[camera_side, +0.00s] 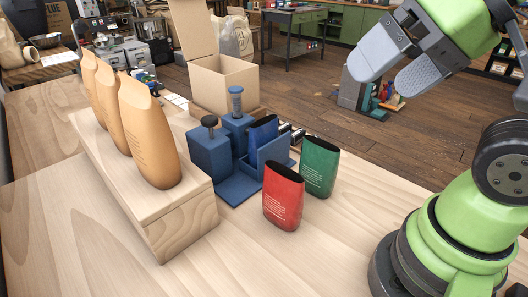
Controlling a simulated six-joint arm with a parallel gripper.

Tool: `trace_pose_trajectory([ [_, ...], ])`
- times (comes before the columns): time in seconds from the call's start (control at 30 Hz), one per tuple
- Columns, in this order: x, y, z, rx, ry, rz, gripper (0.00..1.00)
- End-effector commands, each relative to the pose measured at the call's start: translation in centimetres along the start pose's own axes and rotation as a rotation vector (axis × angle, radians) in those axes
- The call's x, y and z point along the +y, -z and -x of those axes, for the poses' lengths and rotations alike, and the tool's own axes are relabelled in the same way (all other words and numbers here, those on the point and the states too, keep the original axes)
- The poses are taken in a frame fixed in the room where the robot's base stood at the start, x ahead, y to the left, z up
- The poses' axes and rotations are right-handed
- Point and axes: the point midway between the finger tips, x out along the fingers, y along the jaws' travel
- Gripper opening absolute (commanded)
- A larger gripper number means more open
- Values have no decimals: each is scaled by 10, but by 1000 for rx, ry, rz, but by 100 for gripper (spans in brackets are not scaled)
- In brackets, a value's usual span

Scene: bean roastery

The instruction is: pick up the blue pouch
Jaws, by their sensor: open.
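The blue pouch (263,131) stands upright among blue blocks on a blue base. A low blue panel in front hides its lower part. My gripper (390,84) is at the upper right, high above the table and well apart from the pouch. Its two grey fingers are spread and nothing is between them.
A red pouch (284,196) and a green pouch (320,167) stand upright in front and to the right. The blue stand (239,187) holds tools. Several tan bags (149,132) stand on a wooden block (168,215) at left. An open cardboard box (224,84) is behind. The front table is clear.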

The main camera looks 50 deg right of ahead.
Motion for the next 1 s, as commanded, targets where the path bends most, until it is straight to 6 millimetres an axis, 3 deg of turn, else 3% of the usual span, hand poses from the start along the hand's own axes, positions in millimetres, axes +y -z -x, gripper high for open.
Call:
trace_pose_trajectory([
  [0.17,-1,4,-1,-4,-5,5,100],
  [0.37,-6,43,-20,-53,-60,60,100],
  [0.57,-4,98,-68,-130,-133,157,100],
  [0.7,6,128,-115,-191,-175,226,100],
  [0.9,29,150,-185,-273,-216,316,100],
  [1.0,39,154,-210,-300,-227,346,100],
])
